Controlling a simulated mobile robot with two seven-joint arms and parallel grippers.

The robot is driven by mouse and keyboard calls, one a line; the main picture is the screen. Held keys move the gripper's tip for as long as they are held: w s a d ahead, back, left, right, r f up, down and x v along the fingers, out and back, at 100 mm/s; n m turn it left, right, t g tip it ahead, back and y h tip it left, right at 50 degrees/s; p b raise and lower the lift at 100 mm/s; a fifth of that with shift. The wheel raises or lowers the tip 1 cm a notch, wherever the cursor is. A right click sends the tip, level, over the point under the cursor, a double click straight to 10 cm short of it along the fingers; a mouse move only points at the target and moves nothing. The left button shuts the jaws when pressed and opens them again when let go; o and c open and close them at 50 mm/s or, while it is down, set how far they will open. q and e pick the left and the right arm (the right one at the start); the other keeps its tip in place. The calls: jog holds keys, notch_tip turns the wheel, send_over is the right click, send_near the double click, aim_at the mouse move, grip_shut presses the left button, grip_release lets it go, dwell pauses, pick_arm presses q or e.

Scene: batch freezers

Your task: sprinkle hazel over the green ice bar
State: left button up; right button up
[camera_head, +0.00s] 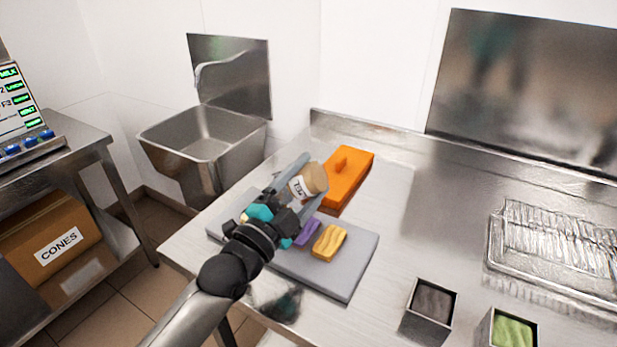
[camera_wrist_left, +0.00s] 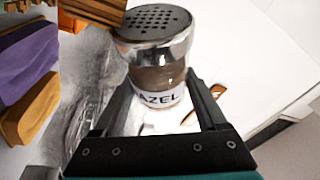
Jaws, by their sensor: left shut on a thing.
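My left gripper (camera_head: 312,180) is shut on the hazel shaker (camera_head: 299,187), held over the grey board on the counter. In the left wrist view the shaker (camera_wrist_left: 160,75) has a perforated metal lid and a label whose visible letters read "AZEL". It looks tilted in the head view. A purple bar (camera_head: 306,233) and a yellow bar (camera_head: 329,242) lie on the grey board (camera_head: 345,275), just below the gripper in the head view. I see no green bar on the board; my gripper hides part of it. My right gripper is not in view.
An orange block (camera_head: 349,178) with a knob stands behind the board. Metal tubs with dark contents (camera_head: 433,300) and green contents (camera_head: 513,333) are at the front right. A sink (camera_head: 205,145) is back left. The counter's middle is clear.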

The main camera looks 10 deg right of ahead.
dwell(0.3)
pick_arm(q)
jog(key=shift+r+m+p, duration=0.15)
jog(key=shift+m+p, duration=0.55)
jog(key=shift+m+g+p, duration=0.7)
jog(key=shift+m+p, duration=0.3)
jog(key=shift+m, duration=0.5)
jog(key=shift+f, duration=0.2)
jog(key=shift+r+m+g+y+p, duration=0.35)
jog(key=shift+r+m+p, duration=0.4)
jog(key=shift+p, duration=0.95)
jog(key=shift+r+m+g+y+p, duration=0.5)
jog(key=shift+m+p, duration=0.85)
jog(key=shift+p, duration=0.8)
